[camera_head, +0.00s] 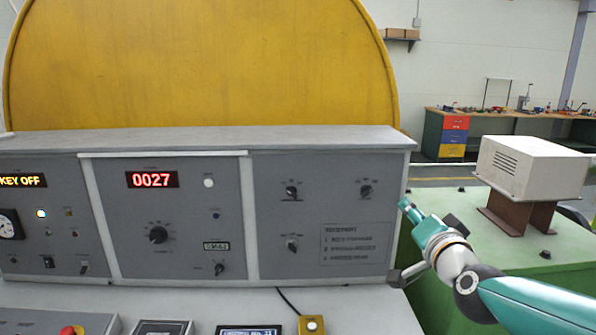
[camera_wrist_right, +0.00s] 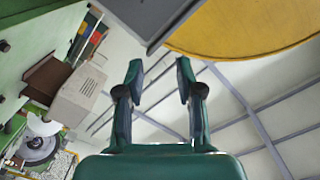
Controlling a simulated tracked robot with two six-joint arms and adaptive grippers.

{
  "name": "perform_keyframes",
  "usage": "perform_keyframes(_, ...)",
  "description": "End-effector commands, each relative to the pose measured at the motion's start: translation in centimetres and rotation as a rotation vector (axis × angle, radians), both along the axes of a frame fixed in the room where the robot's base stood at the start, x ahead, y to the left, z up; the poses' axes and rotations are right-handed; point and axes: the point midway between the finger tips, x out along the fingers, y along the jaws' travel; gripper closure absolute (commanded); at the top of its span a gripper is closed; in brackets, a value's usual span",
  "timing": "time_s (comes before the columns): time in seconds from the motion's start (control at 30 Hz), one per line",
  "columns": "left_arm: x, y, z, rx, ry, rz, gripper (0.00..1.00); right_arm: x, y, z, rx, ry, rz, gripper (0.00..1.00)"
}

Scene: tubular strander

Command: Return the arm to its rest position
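My right arm (camera_head: 530,300) comes in from the lower right in the head view. Its teal right gripper (camera_head: 405,204) points up and left, in front of the right end of the grey control console (camera_head: 275,225). In the right wrist view the two fingers of the right gripper (camera_wrist_right: 160,68) stand apart with nothing between them. Part of the grey console (camera_wrist_right: 150,18) shows beyond the fingertips; contact cannot be seen. My left gripper is not in view.
The console displays read "KEY OFF" and "0027". A large yellow disc-shaped guard (camera_head: 200,65) stands behind it. A pale box (camera_head: 530,168) on brown supports sits on the green surface (camera_head: 460,225) at right. A workbench (camera_head: 500,125) stands farther back.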

Motion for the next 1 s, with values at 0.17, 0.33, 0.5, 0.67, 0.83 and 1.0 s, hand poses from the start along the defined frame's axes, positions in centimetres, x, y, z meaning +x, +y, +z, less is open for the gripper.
perform_keyframes(0.17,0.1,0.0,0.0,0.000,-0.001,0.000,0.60,0.8,1.4,-4.6,-0.035,0.083,0.030,0.64)
perform_keyframes(0.33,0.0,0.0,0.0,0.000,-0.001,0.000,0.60,1.0,2.3,-10.1,-0.076,0.180,0.059,0.64)
perform_keyframes(0.5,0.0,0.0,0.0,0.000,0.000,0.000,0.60,0.3,3.3,-17.7,-0.127,0.318,0.103,0.64)
perform_keyframes(0.67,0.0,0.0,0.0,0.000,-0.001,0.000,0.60,-2.6,4.5,-28.4,-0.187,0.521,0.180,0.64)
perform_keyframes(0.83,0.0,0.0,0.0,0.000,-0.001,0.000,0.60,-8.9,5.8,-39.9,-0.238,0.763,0.294,0.64)
perform_keyframes(1.0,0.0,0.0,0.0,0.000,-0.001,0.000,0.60,-17.3,7.2,-48.5,-0.256,0.989,0.426,0.64)
